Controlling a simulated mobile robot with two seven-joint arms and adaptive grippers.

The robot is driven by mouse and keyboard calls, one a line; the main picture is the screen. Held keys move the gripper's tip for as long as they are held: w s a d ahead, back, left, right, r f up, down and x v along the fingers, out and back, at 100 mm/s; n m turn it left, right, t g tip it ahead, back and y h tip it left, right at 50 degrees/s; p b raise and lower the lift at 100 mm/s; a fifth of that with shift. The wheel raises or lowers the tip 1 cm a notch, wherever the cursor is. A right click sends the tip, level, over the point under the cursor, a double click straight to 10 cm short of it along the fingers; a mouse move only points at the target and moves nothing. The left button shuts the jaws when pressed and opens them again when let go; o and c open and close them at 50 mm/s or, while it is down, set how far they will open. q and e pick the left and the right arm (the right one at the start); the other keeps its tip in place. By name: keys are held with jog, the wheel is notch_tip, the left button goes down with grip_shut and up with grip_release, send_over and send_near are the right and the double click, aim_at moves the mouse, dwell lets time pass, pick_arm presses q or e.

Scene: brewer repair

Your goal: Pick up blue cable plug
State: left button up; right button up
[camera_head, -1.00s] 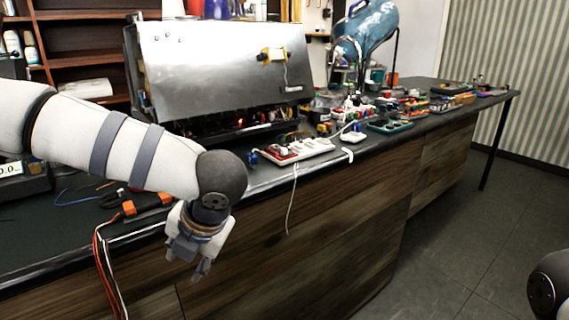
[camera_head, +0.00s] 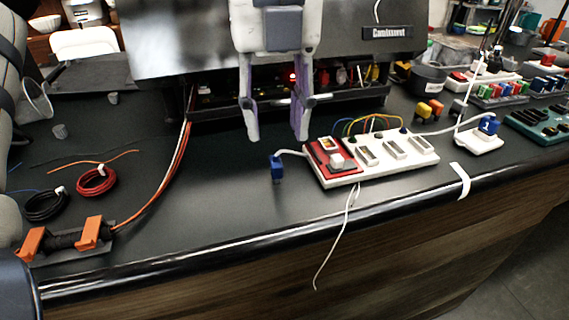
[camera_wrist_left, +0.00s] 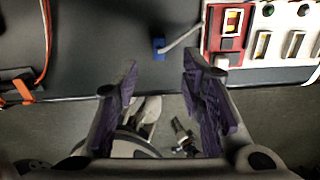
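The blue cable plug (camera_head: 277,168) stands on the dark worktop just left of a red-and-white power strip (camera_head: 375,157). A white cable runs from it to the strip's left end. My left gripper (camera_head: 276,135) points down above and behind the plug in the head view, open and empty, its two purple-lined fingers apart. In the left wrist view the plug (camera_wrist_left: 158,48) lies ahead of the gap between the open fingers (camera_wrist_left: 160,68), not between them. My right gripper is not in view.
A second blue plug (camera_head: 488,124) sits on a small white socket block (camera_head: 478,140) at right. Orange clamps (camera_head: 92,230) and red (camera_head: 96,181) and black wire coils (camera_head: 46,204) lie at left. The opened brewer stands behind.

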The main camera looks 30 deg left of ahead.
aim_at(276, 160)
pick_arm(q)
jog(key=f+b, duration=0.1)
jog(key=f, duration=0.6)
jog(key=shift+w+a+b, duration=0.1)
jog(key=shift+a+b, duration=0.1)
jog(key=shift+b, duration=0.15)
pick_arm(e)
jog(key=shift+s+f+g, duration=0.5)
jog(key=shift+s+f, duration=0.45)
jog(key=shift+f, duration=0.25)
pick_arm(q)
jog(key=shift+c, duration=0.3)
grip_shut()
